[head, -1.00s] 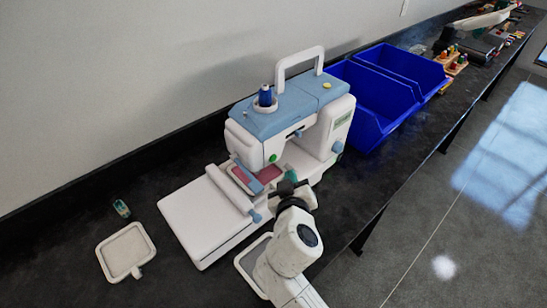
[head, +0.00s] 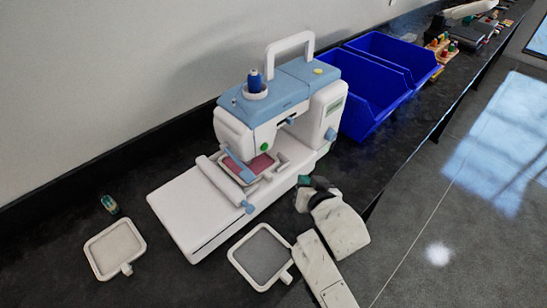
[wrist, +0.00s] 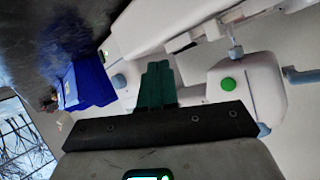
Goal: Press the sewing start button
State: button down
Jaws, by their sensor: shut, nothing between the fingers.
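The white and blue sewing machine (head: 275,110) stands on the black bench with a blue thread spool on top. Its round green button (head: 265,147) is on the front of the sewing head, above a hoop with pink fabric (head: 250,167). The button also shows in the wrist view (wrist: 228,84), unobstructed, right of my fingers. My gripper (head: 304,181) is in front of the machine, to the right of and below the button in the head view. Its teal fingers (wrist: 157,84) are shut together and empty, apart from the button.
An empty grey hoop (head: 236,258) lies on the bench in front of the machine. Another hoop (head: 89,259) and a small teal-topped item (head: 110,204) lie at left. Blue bins (head: 371,127) stand right of the machine. The bench's front edge is close to my arm.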

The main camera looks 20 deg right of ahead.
aim_at(265, 148)
jog(key=s+r+m+t+y+b, duration=0.4)
jog(key=s+r+m+y+b, duration=0.1)
jog(key=m+y, duration=0.3)
jog(key=shift+s+a+r+m+t, duration=0.15)
jog(key=shift+s+a+m+t, duration=0.2)
jog(key=shift+m, duration=0.25)
jog(key=shift+w, duration=0.15)
jog(key=p+x, duration=0.3)
jog(key=x, duration=1.1)
